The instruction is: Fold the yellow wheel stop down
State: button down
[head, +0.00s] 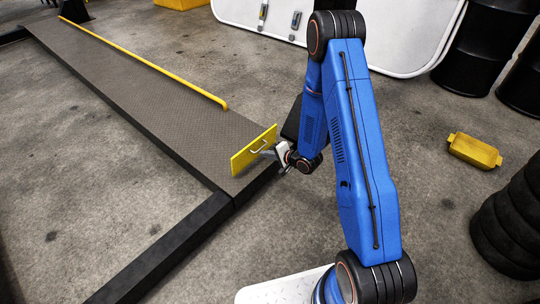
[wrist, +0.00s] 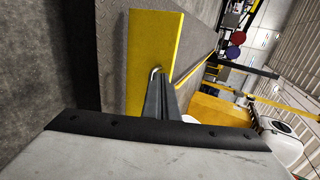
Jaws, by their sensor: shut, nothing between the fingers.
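The yellow wheel stop (head: 245,155) is a flat yellow plate standing up, slightly tilted, at the near end of the dark ramp. A small metal handle (head: 259,145) is on its face. My gripper (head: 268,151) is close to the plate at the handle. In the wrist view the yellow plate (wrist: 150,60) fills the upper middle, and the closed fingers (wrist: 159,88) point at it just by the handle (wrist: 154,73). The fingers are shut with nothing between them. They partly cover the handle, so I cannot tell whether they touch it.
The long ramp (head: 145,85) runs to the back left, with a yellow rail (head: 150,65) along its right side. A yellow box (head: 475,150) lies on the floor at right, near stacked tyres (head: 510,220) and black drums (head: 478,45). The floor left of the ramp is clear.

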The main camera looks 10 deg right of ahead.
send_near(248, 148)
jog(key=x, duration=0.4)
jog(key=shift+f, duration=0.5)
jog(key=shift+w+a, duration=0.5)
jog(key=shift+w, duration=0.15)
jog(key=shift+w, duration=0.1)
